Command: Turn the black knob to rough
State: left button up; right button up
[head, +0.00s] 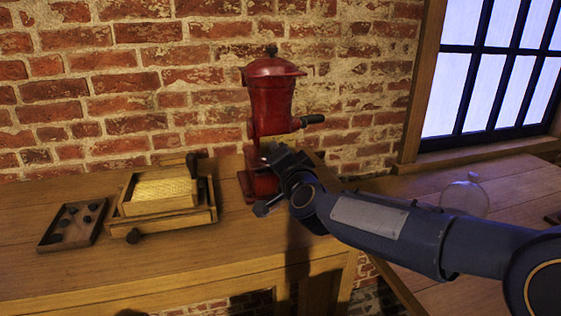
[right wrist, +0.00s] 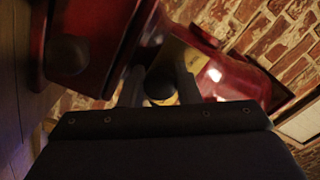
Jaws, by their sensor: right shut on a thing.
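A red grinder (head: 270,95) stands upright on the wooden table against the brick wall, with a black-ended crank (head: 312,119) on its right side. My right gripper (head: 272,160) is at the grinder's lower front and hides part of it. In the right wrist view the fingers of my right gripper (right wrist: 160,88) are closed around the dark round black knob (right wrist: 161,84), in front of a pale yellowish patch. The red body (right wrist: 232,78) shows behind them. The knob's markings cannot be read. My left gripper is not in view.
A wooden box with a yellow ribbed top (head: 160,188) stands left of the grinder. A small tray (head: 52,241) with several dark pieces lies further left. A glass vessel (head: 466,198) stands on the lower surface at right. A round dark knob (right wrist: 68,55) shows on a red part.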

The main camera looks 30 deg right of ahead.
jog(key=shift+m, duration=0.7)
jog(key=o, duration=0.9)
